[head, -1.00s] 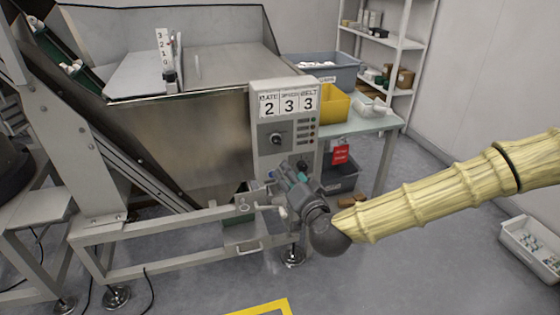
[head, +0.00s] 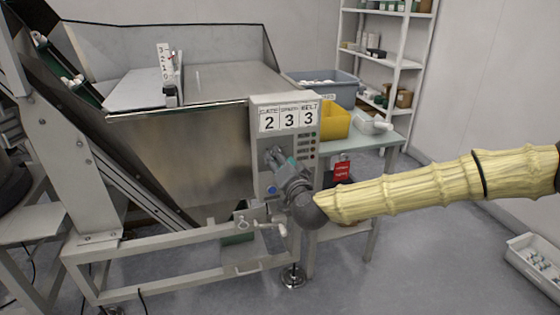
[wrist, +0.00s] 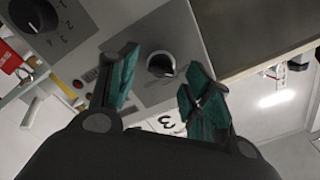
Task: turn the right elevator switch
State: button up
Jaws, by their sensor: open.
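My gripper (head: 273,156) is in front of the box's face and hides the knob there in the head view. In the wrist view, a round black knob (wrist: 160,65) with a pale pointer shows between the teal fingertips of my open gripper (wrist: 158,78). The fingers look apart from it; the exact gap cannot be told. A larger black knob (wrist: 34,15) with numbers beside it is at the upper left. No label names the elevator switch.
A table (head: 378,141) with a yellow bin (head: 335,121) stands behind. The frame's lower rail (head: 170,240) runs below. Open floor lies in front.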

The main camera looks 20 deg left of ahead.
jog(key=shift+w+a, duration=0.35)
jog(key=shift+w, duration=0.2)
jog(key=shift+c, duration=0.4)
jog(key=c, duration=1)
jog(key=shift+o, duration=0.2)
jog(key=shift+m, duration=0.4)
jog(key=shift+f+m+b, duration=0.15)
jog(key=shift+m+b, duration=0.25)
jog(key=shift+m, duration=3.85)
jog(key=shift+f+m+b, duration=0.1)
jog(key=shift+m+b, duration=0.3)
jog(key=shift+m, duration=3.85)
